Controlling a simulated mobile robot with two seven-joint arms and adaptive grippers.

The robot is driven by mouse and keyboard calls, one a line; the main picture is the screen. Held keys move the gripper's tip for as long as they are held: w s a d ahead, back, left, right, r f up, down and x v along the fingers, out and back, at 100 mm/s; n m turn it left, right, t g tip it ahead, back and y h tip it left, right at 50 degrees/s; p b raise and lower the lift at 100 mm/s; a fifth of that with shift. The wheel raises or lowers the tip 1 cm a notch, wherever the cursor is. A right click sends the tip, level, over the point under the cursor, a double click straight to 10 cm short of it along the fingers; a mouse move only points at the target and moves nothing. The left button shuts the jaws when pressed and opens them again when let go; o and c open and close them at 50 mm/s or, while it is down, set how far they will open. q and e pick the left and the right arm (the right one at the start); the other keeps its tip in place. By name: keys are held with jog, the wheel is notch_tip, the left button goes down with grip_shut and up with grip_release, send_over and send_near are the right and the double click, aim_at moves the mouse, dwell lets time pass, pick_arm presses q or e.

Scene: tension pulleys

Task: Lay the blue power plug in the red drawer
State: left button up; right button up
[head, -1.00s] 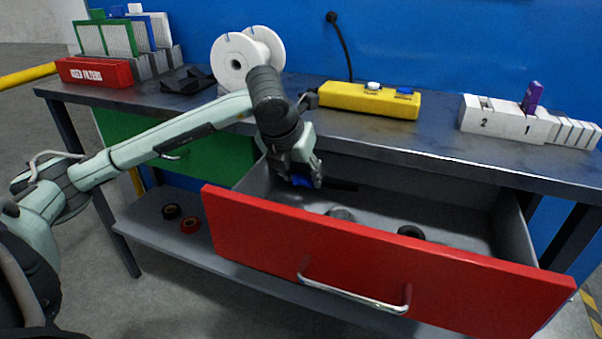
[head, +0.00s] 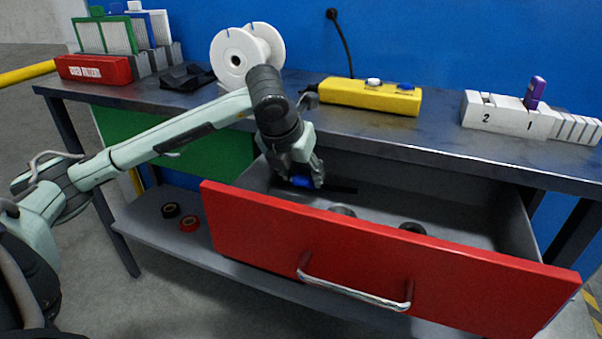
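The red drawer (head: 385,257) is pulled open below the bench top, its grey inside showing. My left gripper (head: 303,179) reaches down into the drawer's left part, behind the red front. The blue power plug (head: 301,182) shows at its fingertips, and the fingers appear closed around it. The plug is low inside the drawer; whether it touches the floor cannot be told. My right gripper is not in view.
A grey ring (head: 342,211) and a black ring (head: 413,228) lie in the drawer. A yellow power strip (head: 360,97), a white spool (head: 240,58) and a numbered white block (head: 508,118) stand on the bench. The drawer's right part has free room.

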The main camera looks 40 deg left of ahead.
pick_arm(q)
jog(key=o, duration=0.3)
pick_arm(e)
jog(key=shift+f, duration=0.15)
pick_arm(q)
jog(key=shift+r, duration=0.2)
jog(key=shift+s+d+r+p, duration=0.1)
jog(key=shift+s+r+p, duration=0.15)
jog(key=shift+r+p, duration=0.65)
jog(key=v, duration=1.1)
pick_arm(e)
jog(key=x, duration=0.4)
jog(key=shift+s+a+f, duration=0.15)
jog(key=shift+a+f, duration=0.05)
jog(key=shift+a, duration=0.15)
